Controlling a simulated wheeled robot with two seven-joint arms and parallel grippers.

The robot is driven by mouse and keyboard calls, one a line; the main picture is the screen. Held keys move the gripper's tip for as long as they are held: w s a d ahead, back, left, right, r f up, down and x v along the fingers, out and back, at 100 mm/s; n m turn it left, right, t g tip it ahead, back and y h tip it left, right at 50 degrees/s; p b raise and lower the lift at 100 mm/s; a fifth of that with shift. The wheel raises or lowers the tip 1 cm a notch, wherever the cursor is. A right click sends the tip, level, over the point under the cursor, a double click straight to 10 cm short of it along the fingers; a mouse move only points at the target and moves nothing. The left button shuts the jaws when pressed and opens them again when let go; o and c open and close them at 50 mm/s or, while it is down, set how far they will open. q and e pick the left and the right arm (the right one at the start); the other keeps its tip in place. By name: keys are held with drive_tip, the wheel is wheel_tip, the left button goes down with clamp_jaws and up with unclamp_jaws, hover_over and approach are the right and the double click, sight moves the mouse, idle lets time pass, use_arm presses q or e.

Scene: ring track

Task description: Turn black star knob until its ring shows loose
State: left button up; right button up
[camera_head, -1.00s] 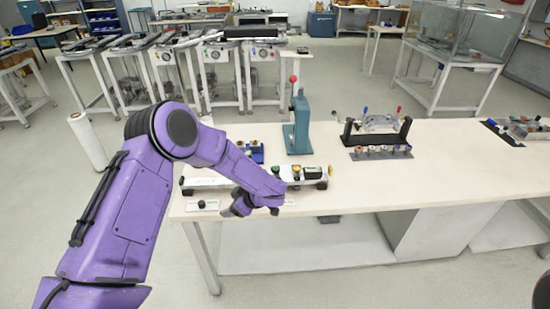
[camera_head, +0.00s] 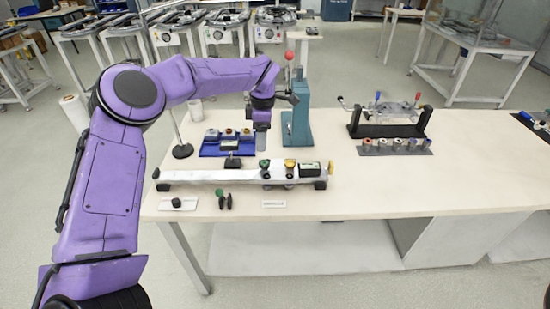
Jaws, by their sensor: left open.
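A small black knob (camera_head: 177,202) sits on a white plate at the front left of the bench; it looks like the black star knob, though its lobes and ring are too small to make out. A long white track (camera_head: 215,176) lies behind it, with a green knob (camera_head: 264,163) and a yellow knob (camera_head: 290,163) at its right part. My left gripper (camera_head: 262,126) is open and points down behind the track, beside the right end of a blue tray (camera_head: 212,152), well away from the black knob. My right gripper is out of view.
A teal press (camera_head: 297,125) with a red ball lever stands just right of my left gripper. A loose green-topped piece (camera_head: 220,194) lies in front of the track. A black stand (camera_head: 388,130) is farther right. The bench's right front is clear.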

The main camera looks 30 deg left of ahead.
sight(264, 163)
use_arm(q)
drive_tip(key=shift+t, duration=0.3)
drive_tip(key=f, duration=0.2)
drive_tip(key=f+p, duration=0.1)
drive_tip(key=f, duration=0.1)
drive_tip(key=s+f+p, duration=0.1)
drive_tip(key=f, duration=0.1)
drive_tip(key=shift+d+f, duration=0.1)
drive_tip(key=shift+f, duration=0.05)
drive_tip(key=f, duration=0.1)
drive_tip(key=w+f, duration=0.1)
drive_tip(key=shift+w+f, duration=0.25)
drive_tip(key=shift+f, duration=0.1)
drive_tip(key=shift+w+f, duration=0.15)
drive_tip(key=shift+f, duration=0.15)
drive_tip(key=shift+s+r, duration=0.2)
drive_tip(key=shift+s, duration=0.1)
drive_tip(key=shift+s+r, duration=0.1)
drive_tip(key=shift+s, duration=0.05)
drive_tip(key=c, duration=1.1)
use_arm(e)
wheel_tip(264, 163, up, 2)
